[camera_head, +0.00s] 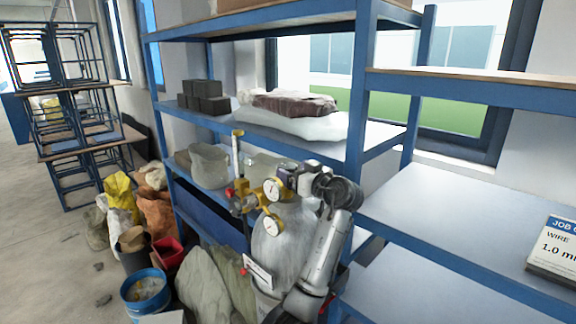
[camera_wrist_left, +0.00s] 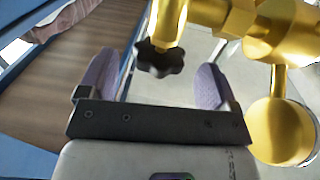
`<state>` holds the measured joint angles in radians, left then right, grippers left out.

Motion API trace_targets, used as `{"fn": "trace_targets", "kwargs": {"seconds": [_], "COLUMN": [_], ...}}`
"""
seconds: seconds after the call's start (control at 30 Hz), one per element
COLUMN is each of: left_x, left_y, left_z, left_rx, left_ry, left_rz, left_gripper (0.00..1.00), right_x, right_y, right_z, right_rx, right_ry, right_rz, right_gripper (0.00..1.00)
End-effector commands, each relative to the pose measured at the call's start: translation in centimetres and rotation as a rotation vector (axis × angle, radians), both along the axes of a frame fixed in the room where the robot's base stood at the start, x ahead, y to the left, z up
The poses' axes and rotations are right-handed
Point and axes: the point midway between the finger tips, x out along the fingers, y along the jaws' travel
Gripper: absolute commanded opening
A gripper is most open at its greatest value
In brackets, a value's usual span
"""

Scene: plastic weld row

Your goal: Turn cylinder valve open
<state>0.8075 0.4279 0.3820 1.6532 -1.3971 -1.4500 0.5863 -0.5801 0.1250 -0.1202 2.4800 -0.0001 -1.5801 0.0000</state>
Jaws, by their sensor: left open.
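A grey gas cylinder (camera_head: 288,240) stands in front of the blue shelving in the head view. A brass regulator with two round gauges (camera_head: 272,226) sits at its top. In the left wrist view, a black lobed valve knob (camera_wrist_left: 160,58) hangs from a brass stem, with brass gauge bodies (camera_wrist_left: 282,132) at the right. My left gripper (camera_wrist_left: 157,64) is open, its two purple-grey fingers on either side of the knob, with gaps visible. In the head view my left gripper (camera_head: 286,172) is beside the regulator, and the black knob cannot be made out there. My right gripper is not in view.
Blue shelving (camera_head: 360,90) stands close behind the cylinder, with dark blocks (camera_head: 204,104) and a wrapped bundle (camera_head: 294,103) on it. A blue bucket (camera_head: 145,290), a red bin (camera_head: 168,256) and several sacks crowd the floor at left. A job sign (camera_head: 556,250) lies on the right shelf.

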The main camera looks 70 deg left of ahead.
Motion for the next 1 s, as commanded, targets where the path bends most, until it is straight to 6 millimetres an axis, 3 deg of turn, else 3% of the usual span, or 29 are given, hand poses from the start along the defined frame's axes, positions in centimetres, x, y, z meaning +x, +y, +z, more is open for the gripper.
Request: {"fn": "trace_targets", "kwargs": {"seconds": [0.3, 0.7, 1.0], "left_x": [-1.0, -1.1, -1.1], "left_y": [2.7, 3.0, 3.0], "left_z": [0.1, 0.0, 0.0], "left_rx": [0.001, 0.000, 0.000], "left_ry": [0.000, 0.000, 0.000], "left_rz": [0.001, 0.000, 0.000], "left_gripper": [0.84, 0.84, 0.55], "right_x": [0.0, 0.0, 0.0], "right_y": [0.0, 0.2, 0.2], "right_z": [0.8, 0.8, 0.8], "right_rx": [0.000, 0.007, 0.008], "right_ry": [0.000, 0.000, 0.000], "right_rz": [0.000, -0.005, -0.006], "right_gripper": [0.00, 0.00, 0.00]}}
